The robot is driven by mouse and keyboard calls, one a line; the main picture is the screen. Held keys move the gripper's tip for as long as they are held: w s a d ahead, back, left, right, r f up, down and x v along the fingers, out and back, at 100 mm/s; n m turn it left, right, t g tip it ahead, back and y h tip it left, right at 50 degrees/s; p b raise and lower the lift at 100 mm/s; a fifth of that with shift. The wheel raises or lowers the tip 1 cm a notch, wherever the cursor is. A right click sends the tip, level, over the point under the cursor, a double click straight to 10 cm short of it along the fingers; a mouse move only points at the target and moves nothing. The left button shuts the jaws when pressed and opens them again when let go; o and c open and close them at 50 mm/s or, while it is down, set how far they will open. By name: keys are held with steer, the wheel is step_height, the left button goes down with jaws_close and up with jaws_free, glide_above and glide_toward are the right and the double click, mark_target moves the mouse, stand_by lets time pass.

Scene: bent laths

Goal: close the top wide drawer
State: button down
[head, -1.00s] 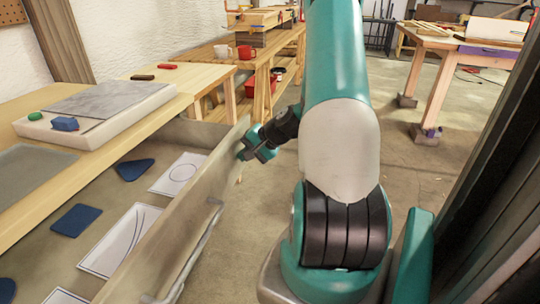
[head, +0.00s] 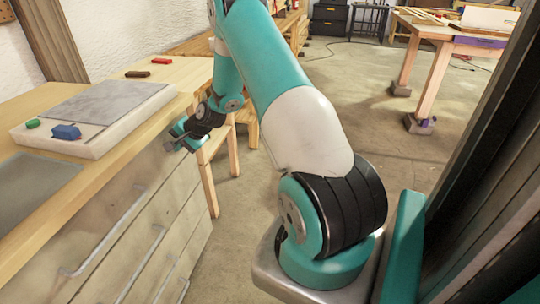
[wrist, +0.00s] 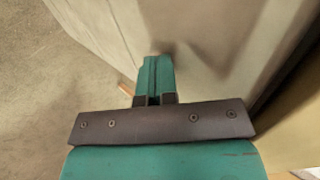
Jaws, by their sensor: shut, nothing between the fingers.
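The top wide drawer (head: 108,228) shows in the head view as the uppermost pale wooden front under the bench top, with a long metal bar handle. Its front stands about in line with the drawer fronts below, and its inside does not show. My gripper (head: 170,147) is near the far end of this front, close to the bench edge. In the wrist view my gripper (wrist: 154,75) is shut and empty, with its tips at or very near a pale upright face. I cannot tell whether they touch.
The bench top (head: 150,139) carries a pale board with a grey sheet (head: 110,102), a blue block (head: 66,132) and a green piece (head: 33,124). More drawers with bar handles (head: 141,265) are below. Open floor (head: 250,190) lies to the right; another table (head: 440,40) stands farther back.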

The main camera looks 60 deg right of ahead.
steer(key=shift+w+r, duration=0.15)
steer(key=shift+w, duration=0.3)
steer(key=s+d+r, duration=0.1)
steer(key=s+r, duration=0.2)
steer(key=s, duration=0.2)
steer(key=s+d+r+p, duration=0.1)
steer(key=s+d+r, duration=0.1)
steer(key=s, duration=0.4)
steer(key=shift+s+r, duration=0.25)
steer(key=shift+r, duration=0.55)
